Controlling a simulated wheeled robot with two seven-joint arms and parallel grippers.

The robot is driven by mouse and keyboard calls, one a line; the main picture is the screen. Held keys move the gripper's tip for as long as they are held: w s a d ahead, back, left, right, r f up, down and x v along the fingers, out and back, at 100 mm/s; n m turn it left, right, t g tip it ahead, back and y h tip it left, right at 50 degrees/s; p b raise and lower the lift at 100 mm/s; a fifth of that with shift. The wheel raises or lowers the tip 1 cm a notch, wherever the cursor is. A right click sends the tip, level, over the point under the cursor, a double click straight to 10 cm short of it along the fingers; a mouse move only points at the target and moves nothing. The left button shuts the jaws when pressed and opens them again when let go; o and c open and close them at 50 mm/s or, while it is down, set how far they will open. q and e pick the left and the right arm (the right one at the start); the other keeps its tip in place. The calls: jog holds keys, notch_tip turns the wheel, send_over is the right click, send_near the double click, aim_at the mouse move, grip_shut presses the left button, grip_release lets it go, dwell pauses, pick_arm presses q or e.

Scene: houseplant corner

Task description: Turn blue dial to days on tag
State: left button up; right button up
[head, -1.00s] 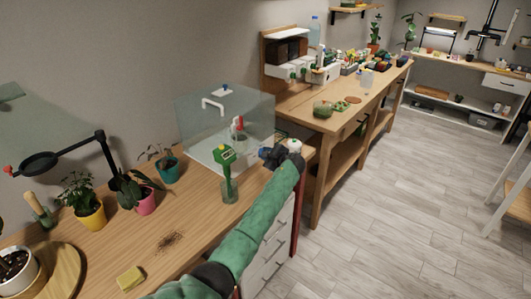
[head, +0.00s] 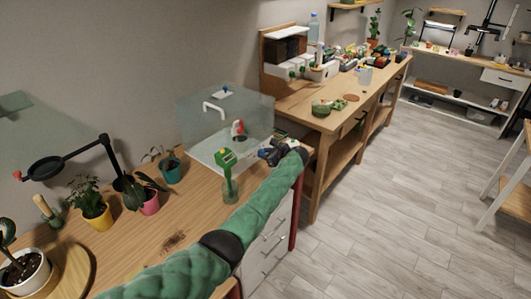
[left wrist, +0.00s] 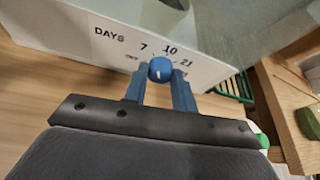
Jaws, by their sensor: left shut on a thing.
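The blue dial (left wrist: 160,69) sits on a white panel (left wrist: 112,45) printed DAYS, 7, 10, 21 and a small OFF, seen in the left wrist view. A pale line shows on the dial; which marking it points at is hard to tell. My left gripper (left wrist: 161,80) has its two blue fingers shut on the dial, one on each side. In the head view my left gripper (head: 274,153) is at the front right of the clear box (head: 245,115), and the dial is hidden there. I cannot make out a readable tag. My right gripper is not in view.
Potted plants, including a yellow pot (head: 97,217) and a teal pot (head: 171,172), stand at the left. Spilled soil (head: 173,240) lies on the bench.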

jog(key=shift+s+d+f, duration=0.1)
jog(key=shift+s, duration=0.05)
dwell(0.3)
pick_arm(q)
jog(key=o, duration=1)
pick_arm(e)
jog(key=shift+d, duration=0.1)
pick_arm(q)
jog(key=shift+s+d+r, duration=0.1)
jog(key=shift+s+d, duration=0.25)
jog(key=shift+d, duration=0.15)
jog(key=b+v, duration=0.2)
jog(key=v, duration=0.3)
jog(key=shift+s+d+r, duration=0.2)
jog(key=shift+s+d, duration=0.05)
jog(key=shift+s+d+r, duration=0.2)
jog(key=shift+d, duration=0.05)
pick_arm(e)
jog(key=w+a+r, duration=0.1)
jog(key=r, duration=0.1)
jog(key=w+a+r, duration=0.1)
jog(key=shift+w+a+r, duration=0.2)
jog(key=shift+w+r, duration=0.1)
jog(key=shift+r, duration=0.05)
